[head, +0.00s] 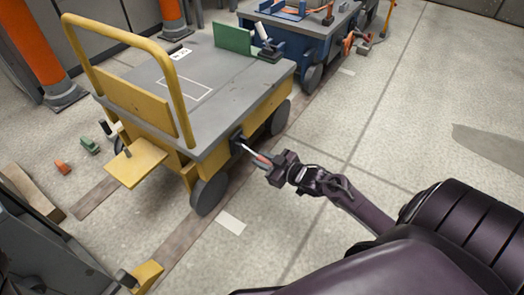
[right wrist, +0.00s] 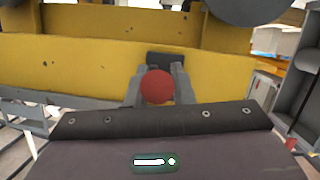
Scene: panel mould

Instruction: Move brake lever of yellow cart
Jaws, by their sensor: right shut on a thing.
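The yellow cart (head: 190,85) with a grey deck and a yellow handle frame stands at the upper left of the head view. Its brake lever (head: 250,152) is a thin metal rod with a reddish grip, sticking out from a dark mount on the cart's near side. My right gripper (head: 268,161) is at the lever's outer end, shut on its grip. In the right wrist view, the red round end of the lever (right wrist: 157,86) sits between the two grey fingers, with the yellow side of the cart (right wrist: 80,55) behind it. My left gripper is not clearly visible.
A blue cart (head: 290,40) with items on top stands behind the yellow one. Orange posts (head: 35,45) stand at the left. A green block (head: 89,146) and an orange piece (head: 62,167) lie on the floor. The floor at right is clear.

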